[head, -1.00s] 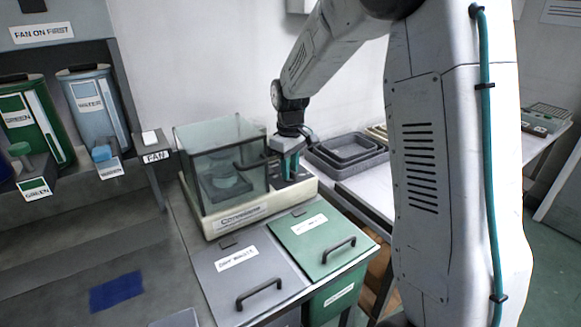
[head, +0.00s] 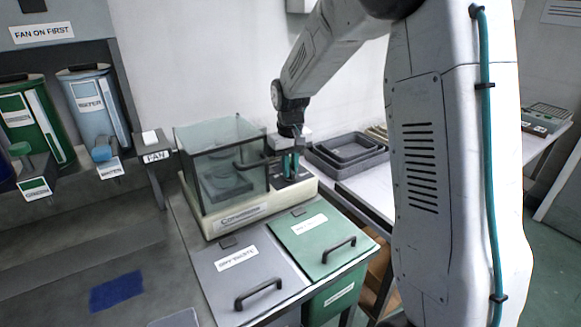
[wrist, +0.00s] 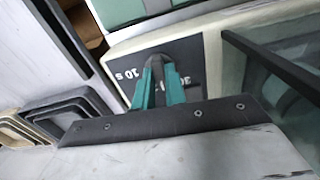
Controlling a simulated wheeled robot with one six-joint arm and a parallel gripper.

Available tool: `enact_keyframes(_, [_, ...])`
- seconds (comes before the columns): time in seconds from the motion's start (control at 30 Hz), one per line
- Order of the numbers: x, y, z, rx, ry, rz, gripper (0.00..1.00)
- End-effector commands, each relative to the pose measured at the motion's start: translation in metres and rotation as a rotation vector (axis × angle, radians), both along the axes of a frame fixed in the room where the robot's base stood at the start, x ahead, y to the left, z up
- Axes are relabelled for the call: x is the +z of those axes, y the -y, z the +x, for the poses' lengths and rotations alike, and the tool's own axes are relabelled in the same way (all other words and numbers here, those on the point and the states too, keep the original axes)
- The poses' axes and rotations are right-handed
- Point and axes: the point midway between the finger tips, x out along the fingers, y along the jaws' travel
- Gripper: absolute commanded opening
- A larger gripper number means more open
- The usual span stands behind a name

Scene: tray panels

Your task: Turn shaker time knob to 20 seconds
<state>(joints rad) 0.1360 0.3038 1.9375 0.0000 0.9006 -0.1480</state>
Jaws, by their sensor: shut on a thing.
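The shaker (head: 225,214) is a cream-based machine with a clear box on its left and a dark control panel (head: 303,178) on its right. My gripper (head: 290,172) points down at this panel, with teal fingers. In the wrist view the gripper (wrist: 155,88) is shut on the dark time knob (wrist: 154,64), one finger on each side. The panel (wrist: 187,52) shows a white "10 s" mark left of the knob. Another mark, partly covered by the fingers, seems to start with 30. The knob's pointer cannot be made out, so its setting is unclear.
The clear box (head: 205,178) with a dark handle stands close beside my gripper. Grey nested trays (head: 350,150) lie to the right. A grey lid (head: 236,285) and a green lid (head: 325,240) are in front. Water and green dispensers (head: 95,105) stand at left.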

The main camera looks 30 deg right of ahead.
Motion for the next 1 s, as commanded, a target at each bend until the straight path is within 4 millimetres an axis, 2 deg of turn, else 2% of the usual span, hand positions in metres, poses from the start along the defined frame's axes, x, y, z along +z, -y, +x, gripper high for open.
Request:
enact_keyframes(0.5, [0.0008, 0.0001, 0.0004, -0.413, 0.001, 0.0, 0.0])
enact_keyframes(1.0, [0.001, 0.0, 0.0006, -0.544, 0.002, 0.0, 0.0])
